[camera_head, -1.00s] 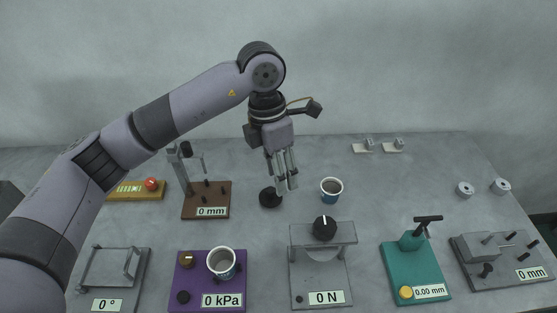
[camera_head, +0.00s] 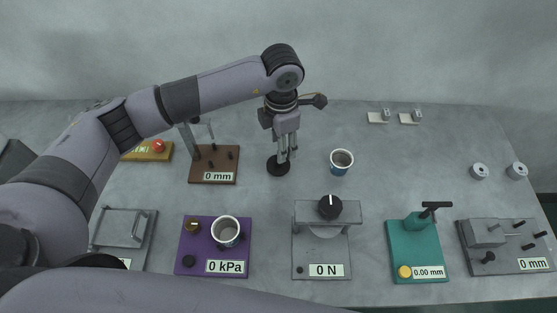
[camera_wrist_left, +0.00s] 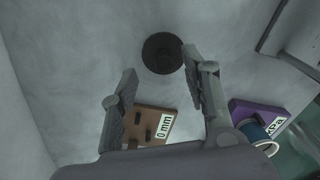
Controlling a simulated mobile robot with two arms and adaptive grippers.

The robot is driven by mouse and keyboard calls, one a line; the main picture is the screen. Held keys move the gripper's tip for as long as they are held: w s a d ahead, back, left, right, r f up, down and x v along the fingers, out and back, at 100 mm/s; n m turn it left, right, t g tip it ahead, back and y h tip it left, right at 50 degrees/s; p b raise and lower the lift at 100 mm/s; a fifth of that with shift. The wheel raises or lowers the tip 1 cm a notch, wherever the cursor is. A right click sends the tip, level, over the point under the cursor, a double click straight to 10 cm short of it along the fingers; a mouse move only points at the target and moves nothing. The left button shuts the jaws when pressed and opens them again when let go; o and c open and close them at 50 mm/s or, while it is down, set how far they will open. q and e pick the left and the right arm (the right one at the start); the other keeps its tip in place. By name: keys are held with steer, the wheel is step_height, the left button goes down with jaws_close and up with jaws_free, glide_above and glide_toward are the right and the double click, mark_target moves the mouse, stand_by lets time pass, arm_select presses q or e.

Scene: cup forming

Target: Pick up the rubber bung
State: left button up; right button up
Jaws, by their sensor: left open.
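The rubber bung (camera_head: 278,167) looks to be the dark, round piece standing on the grey table, left of a blue cup. In the left wrist view the bung (camera_wrist_left: 162,53) is a black disc seen near the fingertips. My left gripper (camera_head: 287,158) points down over the bung, its fingers partly in front of it. In the left wrist view my left gripper (camera_wrist_left: 158,60) is open, with nothing held between the fingers. The exact gap in height between fingertips and bung cannot be told. My right gripper is not in view.
A blue cup (camera_head: 341,162) stands right of the bung. A brown board (camera_head: 214,176) lies to the left. A purple board (camera_head: 207,260), a grey press (camera_head: 327,213) and a teal stand (camera_head: 410,258) are in front. The table behind the gripper is clear.

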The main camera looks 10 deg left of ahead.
arm_select(q)
steer(key=shift+s+f, duration=0.15)
steer(key=shift+f, duration=0.35)
steer(key=f, duration=0.1)
steer(key=f+p, duration=0.1)
steer(key=f, duration=0.1)
steer(key=f+p, duration=0.1)
steer(key=shift+s+a+f, duration=0.2)
steer(key=shift+s+a, duration=0.05)
steer(key=shift+s, duration=0.05)
steer(key=shift+f, duration=0.2)
steer(key=shift+c, duration=0.5)
jaws_close()
